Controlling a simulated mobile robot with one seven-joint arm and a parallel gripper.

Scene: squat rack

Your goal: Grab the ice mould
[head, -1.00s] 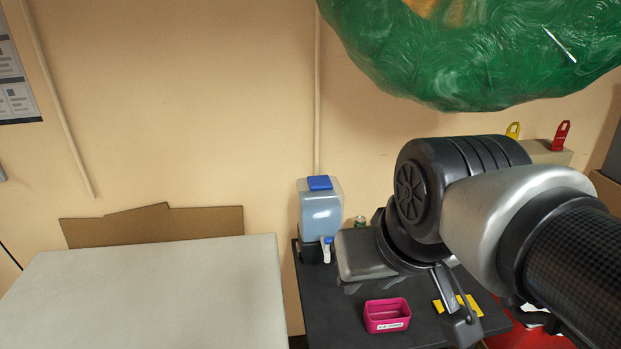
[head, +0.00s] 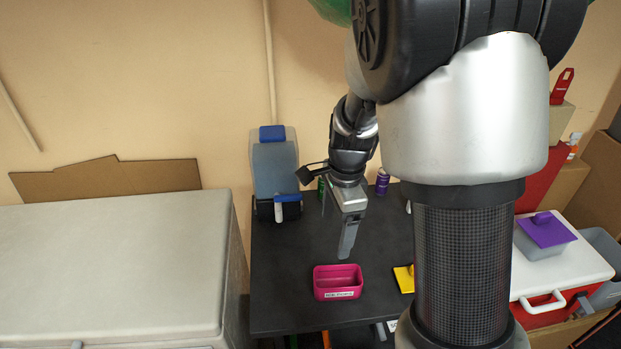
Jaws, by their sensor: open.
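No object in view is plainly marked as the ice mould. A small pink open box (head: 338,283) with a white label stands on the dark table; the label is too small to read surely. A flat yellow item (head: 404,279) lies to its right, partly hidden by my arm. My gripper (head: 347,242) is open, seen side-on, pointing down above the table just behind the pink box. It holds nothing that I can see.
A water dispenser (head: 275,172) with a blue lid stands at the table's back left. A purple can (head: 382,182) is behind my gripper. A grey-white chest (head: 110,270) flanks the table at left. A red cooler (head: 558,302) with a purple-lidded tub (head: 541,235) stands right.

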